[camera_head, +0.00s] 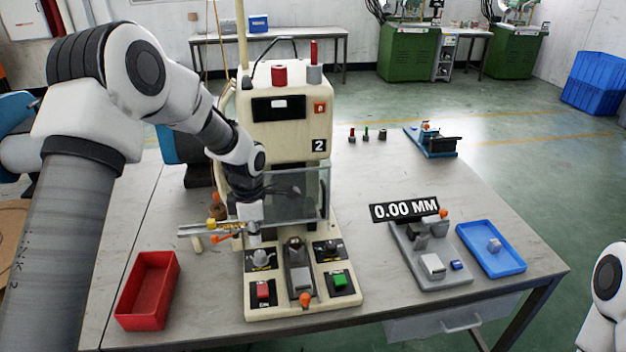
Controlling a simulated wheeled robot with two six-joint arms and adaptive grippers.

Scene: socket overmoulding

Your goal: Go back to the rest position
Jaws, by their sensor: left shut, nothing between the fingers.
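My left arm comes in from the left and reaches over the table to the front of the cream machine (283,125) marked "2". My left gripper (254,234) points down just above the left side of the machine's control base, near the black-plated lever switch (262,258). Its fingers are shut with nothing seen between them. I cannot tell whether it touches the machine. Only a white part of my right arm shows at the right edge; its gripper is out of view.
The machine base has a red button (263,290) and a green button (339,281). A red tray (171,287) lies at left. A grey gauge fixture (458,276) reading "0.00 MM" and a blue tray (513,264) with a small grey part (494,245) are at right. A blue fixture (437,154) stands behind.

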